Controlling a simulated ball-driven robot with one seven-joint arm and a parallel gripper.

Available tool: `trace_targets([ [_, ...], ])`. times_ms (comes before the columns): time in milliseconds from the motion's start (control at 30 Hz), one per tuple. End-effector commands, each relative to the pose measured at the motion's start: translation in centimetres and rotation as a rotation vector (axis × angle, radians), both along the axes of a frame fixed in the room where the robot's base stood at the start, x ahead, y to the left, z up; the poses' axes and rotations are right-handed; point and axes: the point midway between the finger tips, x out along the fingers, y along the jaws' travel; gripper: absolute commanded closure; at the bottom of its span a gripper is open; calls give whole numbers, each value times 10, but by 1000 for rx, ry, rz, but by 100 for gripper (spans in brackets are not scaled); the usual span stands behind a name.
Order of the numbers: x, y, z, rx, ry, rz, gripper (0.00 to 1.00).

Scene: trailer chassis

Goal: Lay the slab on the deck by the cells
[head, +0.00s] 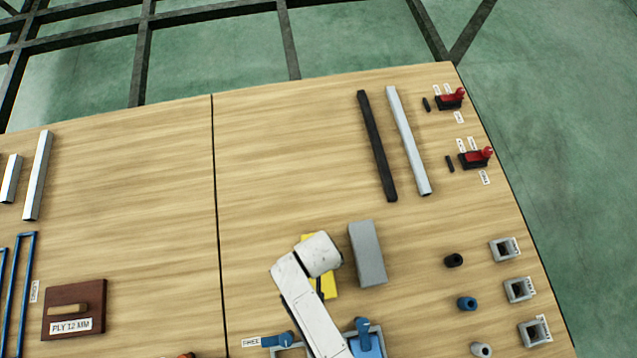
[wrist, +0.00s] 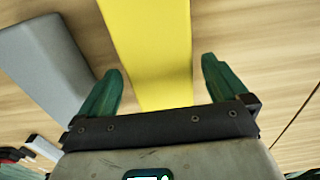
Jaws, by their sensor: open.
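A yellow block (head: 330,286) lies on the wooden deck (head: 290,160), partly hidden under my white arm in the head view. In the wrist view the yellow block (wrist: 148,35) runs between the fingers of my gripper (wrist: 163,66). My gripper is open, with one green finger on each side of the block. Whether it touches the block I cannot tell. A grey block (head: 368,254) lies just right of the yellow one; it also shows at the left in the wrist view (wrist: 45,65). I cannot tell for sure which of these is the slab, nor which things are the cells.
A black bar (head: 377,145) and a grey bar (head: 408,140) lie behind. Red-handled clamps (head: 475,158) and square grey sockets (head: 519,290) line the right edge. A brown board marked PLY 12 MM (head: 88,292) lies at left. The middle left deck is clear.

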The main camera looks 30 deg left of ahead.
Motion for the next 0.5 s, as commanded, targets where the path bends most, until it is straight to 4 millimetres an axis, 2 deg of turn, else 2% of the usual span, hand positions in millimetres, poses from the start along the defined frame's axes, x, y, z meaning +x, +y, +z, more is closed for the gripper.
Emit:
trace_targets([
  [300, 0, 0, 67, 4, -2, -2, 0],
  [500, 0, 0, 98, 2, -1, -1, 0],
])
